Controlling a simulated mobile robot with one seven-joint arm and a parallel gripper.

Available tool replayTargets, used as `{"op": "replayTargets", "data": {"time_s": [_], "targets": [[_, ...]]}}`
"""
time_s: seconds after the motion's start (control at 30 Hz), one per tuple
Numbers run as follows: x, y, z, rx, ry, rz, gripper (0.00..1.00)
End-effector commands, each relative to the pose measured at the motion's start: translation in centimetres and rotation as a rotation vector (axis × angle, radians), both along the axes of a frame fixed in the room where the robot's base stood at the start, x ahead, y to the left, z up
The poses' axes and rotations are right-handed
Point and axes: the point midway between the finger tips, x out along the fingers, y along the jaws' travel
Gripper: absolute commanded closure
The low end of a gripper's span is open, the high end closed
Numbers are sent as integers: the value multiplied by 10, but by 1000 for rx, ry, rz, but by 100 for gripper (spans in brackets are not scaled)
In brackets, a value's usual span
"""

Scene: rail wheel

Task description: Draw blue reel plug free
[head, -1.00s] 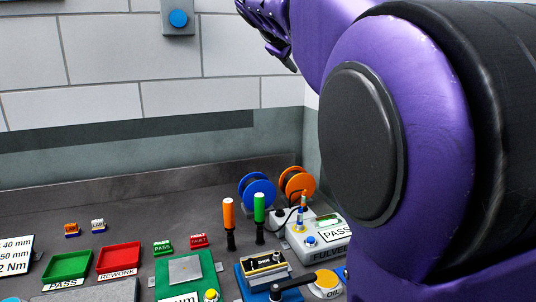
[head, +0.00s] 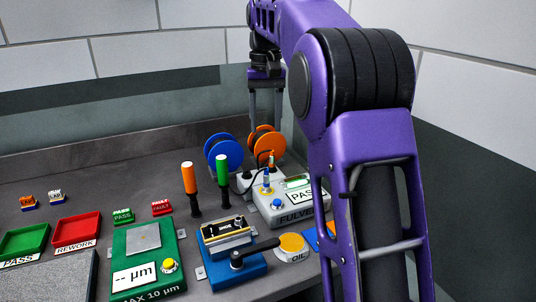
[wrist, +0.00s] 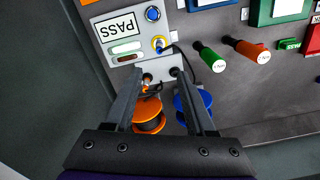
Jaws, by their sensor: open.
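My gripper (head: 267,115) points down near the reels, open and empty. In the wrist view my gripper's (wrist: 158,72) fingertips appear over the small grey socket block, apart from the blue plug. The plug's seated end is hidden.
An orange reel (head: 265,142) and an orange plug (head: 271,158) are close by. Orange-handled (head: 188,178) and green-handled (head: 223,170) tools stand to the left. A green gauge (head: 148,265) and blue fixture (head: 235,268) are in front. The bench's back left is clear.

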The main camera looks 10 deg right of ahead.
Motion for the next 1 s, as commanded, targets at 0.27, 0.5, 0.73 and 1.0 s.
{"op": "replayTargets", "data": {"time_s": [0.27, 0.5, 0.73, 1.0], "targets": [[-1, 0, -57, -3, 1, 1, 45], [-1, -1, -105, -3, 0, 1, 45], [-1, -1, -142, -3, 0, 1, 45], [0, -1, -159, -3, -3, 1, 45]]}}
